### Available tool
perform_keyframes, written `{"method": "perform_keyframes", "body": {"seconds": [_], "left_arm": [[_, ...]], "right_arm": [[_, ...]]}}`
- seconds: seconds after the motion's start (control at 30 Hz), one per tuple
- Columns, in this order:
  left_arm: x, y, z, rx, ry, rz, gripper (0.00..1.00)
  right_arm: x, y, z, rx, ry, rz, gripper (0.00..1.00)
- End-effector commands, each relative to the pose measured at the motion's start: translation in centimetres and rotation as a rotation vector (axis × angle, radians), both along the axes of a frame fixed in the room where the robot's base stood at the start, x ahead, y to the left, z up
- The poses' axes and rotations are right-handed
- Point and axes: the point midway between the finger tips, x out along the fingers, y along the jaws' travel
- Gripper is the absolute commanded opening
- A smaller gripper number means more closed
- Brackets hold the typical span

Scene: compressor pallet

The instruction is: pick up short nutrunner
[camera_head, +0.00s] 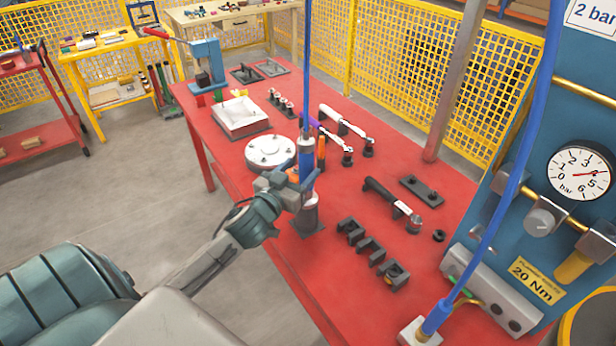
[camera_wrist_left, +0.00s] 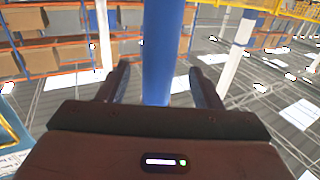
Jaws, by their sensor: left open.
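A blue upright tool (camera_head: 307,160), which looks like the short nutrunner, stands in a dark holder (camera_head: 308,225) on the red table. A blue hose (camera_head: 307,60) runs up from its top. My left gripper (camera_head: 293,184) is at the middle of the tool, reaching in from the left. In the left wrist view the blue tool body (camera_wrist_left: 160,60) stands between the two dark fingers of my left gripper (camera_wrist_left: 158,88). The fingers are open, with a gap visible on both sides of the body. The lower part of the tool is hidden by the gripper in the wrist view. My right gripper is not in view.
On the red table (camera_head: 345,270) are a round silver flange (camera_head: 270,152), a white tray (camera_head: 240,117), torque wrenches (camera_head: 347,128), a dark tool (camera_head: 392,200) and black blocks (camera_head: 372,250). A blue panel with a gauge (camera_head: 580,174) stands at the right. A grey post (camera_head: 457,80) rises behind.

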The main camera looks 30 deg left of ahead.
Motion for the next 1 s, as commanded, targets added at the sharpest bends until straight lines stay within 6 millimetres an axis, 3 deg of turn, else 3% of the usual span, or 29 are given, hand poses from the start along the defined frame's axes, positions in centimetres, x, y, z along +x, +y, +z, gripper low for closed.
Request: {"method": "perform_keyframes", "body": {"seconds": [0.4, 0.7, 1.0], "left_arm": [[4.9, 0.0, -0.1, -0.001, 0.0, 0.001, 0.59], [5.3, 0.0, -0.4, 0.001, 0.001, -0.001, 0.57], [5.3, 0.0, -0.4, 0.001, 0.001, -0.001, 0.0]], "right_arm": [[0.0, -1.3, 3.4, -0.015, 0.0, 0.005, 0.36], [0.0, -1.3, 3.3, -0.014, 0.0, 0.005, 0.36], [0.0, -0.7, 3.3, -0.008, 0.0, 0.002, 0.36]]}}
